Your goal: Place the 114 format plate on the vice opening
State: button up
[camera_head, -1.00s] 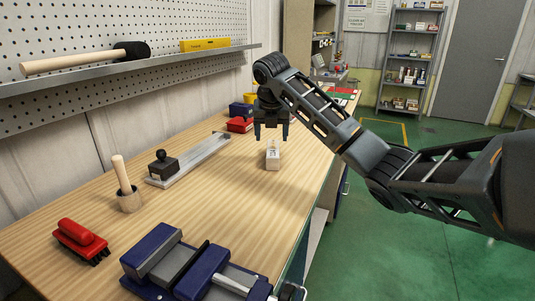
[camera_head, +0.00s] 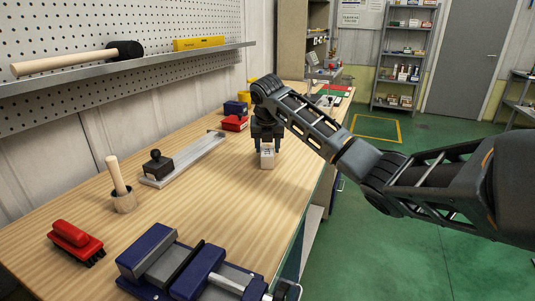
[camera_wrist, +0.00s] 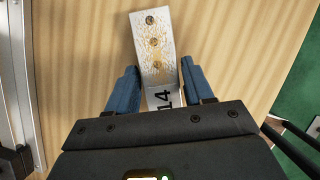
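The 114 format plate (camera_head: 267,160) is a small pale block lying on the wooden workbench. My gripper (camera_head: 267,149) points down over the plate. In the wrist view its two blue fingers (camera_wrist: 159,68) are open, one on each side of the plate, with small gaps visible. The blue and grey vice (camera_head: 200,272) sits at the bench's near end, its opening between the jaws.
A red brush (camera_head: 75,241), a wooden mallet-like tool (camera_head: 121,190) and a black-knobbed block on a metal rail (camera_head: 190,157) stand along the left. Red (camera_head: 234,123) and blue boxes lie behind. Bare bench top lies between plate and vice.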

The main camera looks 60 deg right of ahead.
grip_shut()
jog(key=shift+r, duration=0.2)
dwell(0.3)
